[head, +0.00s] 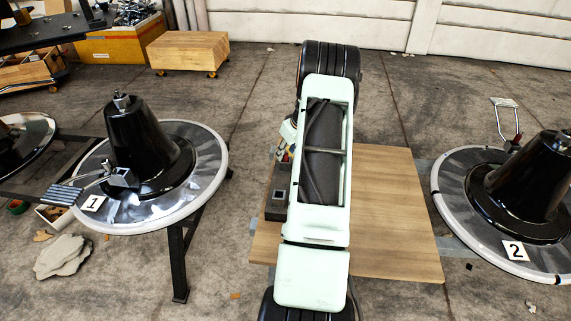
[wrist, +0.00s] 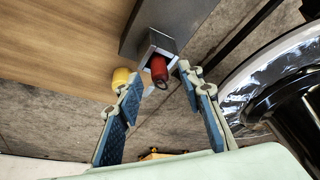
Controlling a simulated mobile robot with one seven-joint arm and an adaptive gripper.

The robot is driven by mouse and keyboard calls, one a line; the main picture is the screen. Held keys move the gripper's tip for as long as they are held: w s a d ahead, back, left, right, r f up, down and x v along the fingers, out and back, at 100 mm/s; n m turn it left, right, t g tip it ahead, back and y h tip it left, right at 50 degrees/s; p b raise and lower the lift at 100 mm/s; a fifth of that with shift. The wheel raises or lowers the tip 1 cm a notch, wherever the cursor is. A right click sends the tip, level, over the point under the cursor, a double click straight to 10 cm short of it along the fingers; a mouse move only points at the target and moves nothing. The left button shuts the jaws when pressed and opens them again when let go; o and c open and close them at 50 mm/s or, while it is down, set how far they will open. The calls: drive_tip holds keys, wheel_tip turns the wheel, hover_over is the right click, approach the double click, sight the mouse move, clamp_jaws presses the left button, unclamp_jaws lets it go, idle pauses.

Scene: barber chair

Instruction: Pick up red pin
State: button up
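The red pin (wrist: 159,69) shows in the wrist view as a short red cylinder at the end of a grey square metal block (wrist: 156,45). A yellow pin (wrist: 121,79) is just left of it, partly behind the left finger. My gripper (wrist: 160,77) is open, with blue-padded fingers. In the picture its fingertips lie on either side of the red pin, with visible gaps and nothing held. I cannot tell how far the tips are from it in depth. In the head view my arm hides most of this area, and I cannot make out the pin clearly.
A wooden board (head: 395,215) lies under my arm, with a dark tray (head: 275,205) at its left. Chair base 1 (head: 210,160) stands left and chair base 2 (head: 455,215) right. A chrome-rimmed base (wrist: 270,75) is close right in the wrist view.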

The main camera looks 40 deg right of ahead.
drive_tip(key=shift+w+f, duration=0.1)
drive_tip(key=shift+f, duration=0.05)
drive_tip(key=shift+c, duration=0.2)
clamp_jaws()
idle(0.3)
